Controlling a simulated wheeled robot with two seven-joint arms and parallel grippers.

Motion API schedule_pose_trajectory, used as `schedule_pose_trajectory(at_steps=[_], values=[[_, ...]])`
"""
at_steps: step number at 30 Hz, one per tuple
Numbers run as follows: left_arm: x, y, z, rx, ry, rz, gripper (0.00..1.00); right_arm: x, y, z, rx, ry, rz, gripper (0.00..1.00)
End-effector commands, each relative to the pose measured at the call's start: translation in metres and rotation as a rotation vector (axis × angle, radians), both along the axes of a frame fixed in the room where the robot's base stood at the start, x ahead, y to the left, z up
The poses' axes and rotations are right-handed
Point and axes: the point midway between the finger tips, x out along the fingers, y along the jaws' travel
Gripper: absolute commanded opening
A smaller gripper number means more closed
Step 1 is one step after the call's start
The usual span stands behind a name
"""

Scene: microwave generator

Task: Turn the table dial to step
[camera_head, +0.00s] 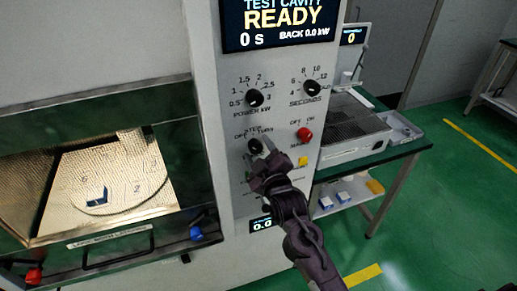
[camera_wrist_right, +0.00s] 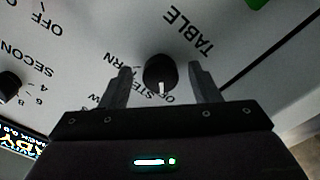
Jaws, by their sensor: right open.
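The table dial (camera_head: 255,145) is a black round knob on the lower part of the grey control panel, with OFF, STEP and TURN lettered above it. In the right wrist view, the dial (camera_wrist_right: 160,70) stands between my two fingertips with a gap on each side. Its white pointer mark faces down in that view, by the partly hidden OFF lettering; STEP is just left of it. My right gripper (camera_head: 262,162) is open around the dial, reaching up to the panel from below. It covers the panel below the dial. My left gripper is not in view.
Above are the power dial (camera_head: 255,98) and seconds dial (camera_head: 312,87). A red knob (camera_head: 304,134) and yellow button (camera_head: 303,161) are close to my right gripper. The open cavity with a round turntable (camera_head: 150,165) is at left. A side bench (camera_head: 400,150) stands at right.

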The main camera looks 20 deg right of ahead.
Motion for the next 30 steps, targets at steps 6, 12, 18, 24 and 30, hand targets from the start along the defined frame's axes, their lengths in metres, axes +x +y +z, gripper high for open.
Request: schedule_pose_trajectory(at_steps=[6, 12, 18, 24, 30], values=[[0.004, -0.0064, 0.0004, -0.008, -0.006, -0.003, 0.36, 0.0009, 0.0, -0.0006, 0.0, 0.0, 0.0, 0.56], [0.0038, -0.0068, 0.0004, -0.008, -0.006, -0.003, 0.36, 0.0007, 0.0002, -0.0006, 0.0, 0.001, 0.001, 0.34], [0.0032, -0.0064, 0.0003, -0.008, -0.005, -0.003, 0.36, 0.0006, 0.0002, -0.0006, 0.0, 0.001, 0.001, 0.11], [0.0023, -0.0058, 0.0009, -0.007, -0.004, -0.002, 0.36, 0.0006, 0.0003, -0.0003, 0.019, 0.001, 0.001, 0.11], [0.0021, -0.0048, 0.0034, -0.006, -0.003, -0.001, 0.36, 0.0009, 0.0005, 0.0, 0.101, 0.005, 0.0, 0.11]])
